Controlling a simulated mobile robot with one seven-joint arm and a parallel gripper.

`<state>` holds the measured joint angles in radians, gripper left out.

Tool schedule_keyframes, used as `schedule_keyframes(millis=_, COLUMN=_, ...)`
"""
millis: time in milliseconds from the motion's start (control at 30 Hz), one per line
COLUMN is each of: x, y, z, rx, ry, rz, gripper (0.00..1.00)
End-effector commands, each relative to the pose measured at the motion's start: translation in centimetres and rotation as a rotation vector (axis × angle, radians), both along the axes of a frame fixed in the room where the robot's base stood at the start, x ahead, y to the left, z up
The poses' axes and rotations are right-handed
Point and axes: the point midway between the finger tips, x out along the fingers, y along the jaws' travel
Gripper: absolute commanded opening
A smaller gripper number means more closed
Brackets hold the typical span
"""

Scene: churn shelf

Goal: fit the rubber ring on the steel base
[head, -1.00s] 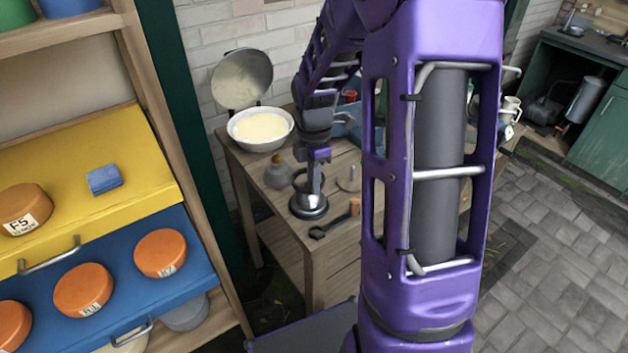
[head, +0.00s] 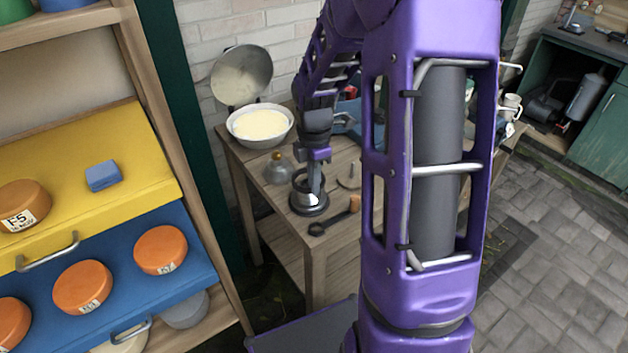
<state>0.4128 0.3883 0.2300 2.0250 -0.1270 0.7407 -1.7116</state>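The steel base (head: 309,208) stands near the front left corner of the wooden table, a small round piece with a dark, wide foot and a bright patch on it. My gripper (head: 313,190) points straight down over it, its tip at or just above its top. A dark ring-like rim (head: 297,178) shows around the fingertips. It may be the rubber ring, but it is too small to tell, and so is whether it touches the base. The finger gap is not clear.
A pale-filled bowl (head: 260,127) with a raised lid (head: 242,76) stands at the table's back left. A shelf with orange tubs (head: 160,250) is at left.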

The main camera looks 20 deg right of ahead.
Motion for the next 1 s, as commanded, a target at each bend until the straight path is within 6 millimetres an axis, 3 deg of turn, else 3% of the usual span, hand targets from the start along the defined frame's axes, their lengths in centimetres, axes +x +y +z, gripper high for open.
schedule_keyframes(millis=1000, x=0.0, y=0.0, z=-1.6, rx=0.000, ry=0.000, rz=0.000, gripper=0.00)
